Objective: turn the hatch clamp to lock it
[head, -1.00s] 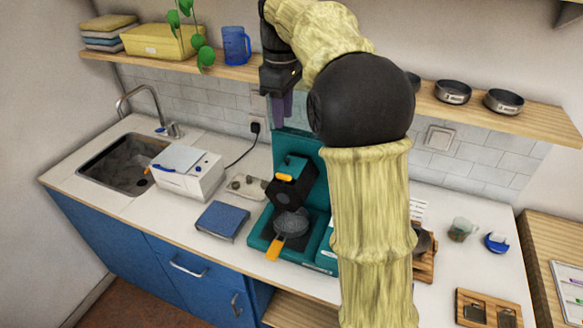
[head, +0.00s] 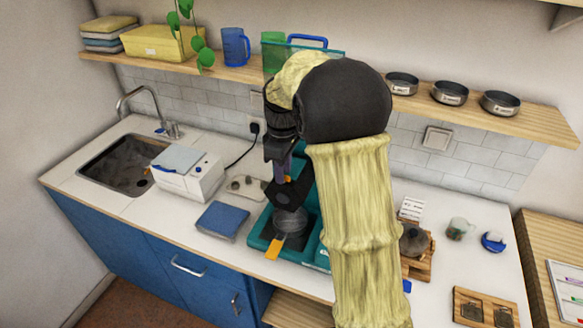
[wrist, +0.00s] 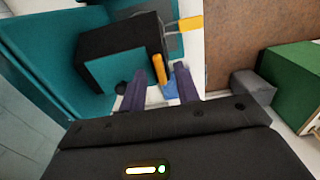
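A teal machine (head: 258,240) stands on the counter with a black block (head: 290,196) over a dark pan-like part that has an orange handle (head: 273,249). In the wrist view the black block (wrist: 115,50) carries a short orange lever (wrist: 158,68), which seems to be the clamp. My gripper (head: 281,176) points down just above the block. In the wrist view its two purple fingers (wrist: 160,80) are apart, with the orange lever showing between and slightly beyond their tips. I cannot tell whether they touch it. In the head view my gripper hides the lever.
A blue pad (head: 222,220) and a white box (head: 187,174) lie left of the machine, near the sink (head: 122,165). A shelf (head: 225,73) runs above along the wall. A wooden stand (head: 418,262) is on the right. My arm hides part of the counter.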

